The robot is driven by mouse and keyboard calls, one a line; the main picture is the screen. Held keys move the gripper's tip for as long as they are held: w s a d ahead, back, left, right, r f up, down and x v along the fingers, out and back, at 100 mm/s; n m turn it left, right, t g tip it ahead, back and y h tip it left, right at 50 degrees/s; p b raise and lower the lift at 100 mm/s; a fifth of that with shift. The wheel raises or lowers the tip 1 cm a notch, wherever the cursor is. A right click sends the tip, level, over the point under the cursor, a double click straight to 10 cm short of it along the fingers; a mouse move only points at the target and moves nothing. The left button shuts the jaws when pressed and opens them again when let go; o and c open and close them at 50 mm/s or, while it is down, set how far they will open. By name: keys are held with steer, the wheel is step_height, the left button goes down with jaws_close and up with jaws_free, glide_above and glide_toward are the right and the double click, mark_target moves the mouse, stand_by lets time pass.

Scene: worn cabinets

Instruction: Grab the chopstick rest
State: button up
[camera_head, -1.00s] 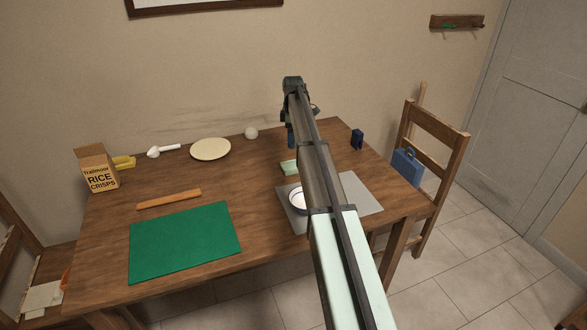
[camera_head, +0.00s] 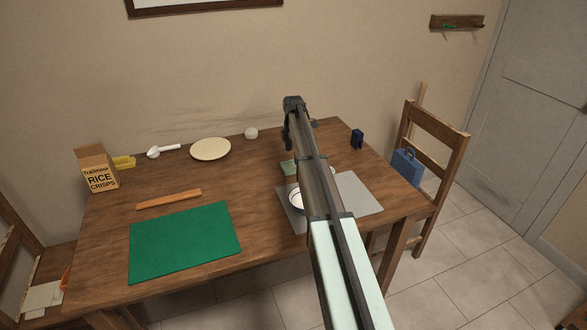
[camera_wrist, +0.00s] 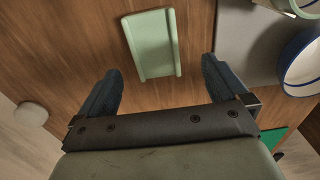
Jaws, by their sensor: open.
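The chopstick rest appears to be the pale green, shallow trough-like piece (camera_wrist: 152,45) with raised long edges, lying on the wooden table. In the head view it shows as a small pale green patch (camera_head: 287,168), partly hidden by my arm. My gripper (camera_wrist: 161,70) is open and empty. In the wrist view its two dark fingers lie on either side of the near end of the green piece, with a gap on both sides. I cannot tell the height of the fingertips above the table.
A blue-rimmed white bowl (camera_wrist: 303,62) stands on a grey mat (camera_wrist: 243,40) to the right of the rest. A round pale object (camera_wrist: 30,113) is at left. A cream plate (camera_head: 210,149), green mat (camera_head: 185,242) and cereal box (camera_head: 98,168) are farther left.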

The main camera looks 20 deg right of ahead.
mark_target(294, 167)
steer(key=shift+w+d+f, duration=0.1)
steer(key=shift+w+f, duration=0.1)
steer(key=shift+f, duration=1.45)
steer(key=shift+w+d+f, duration=0.1)
steer(key=shift+w+f, duration=0.05)
steer(key=shift+f, duration=1.5)
steer(key=c, duration=1.2)
steer(key=shift+c, duration=0.2)
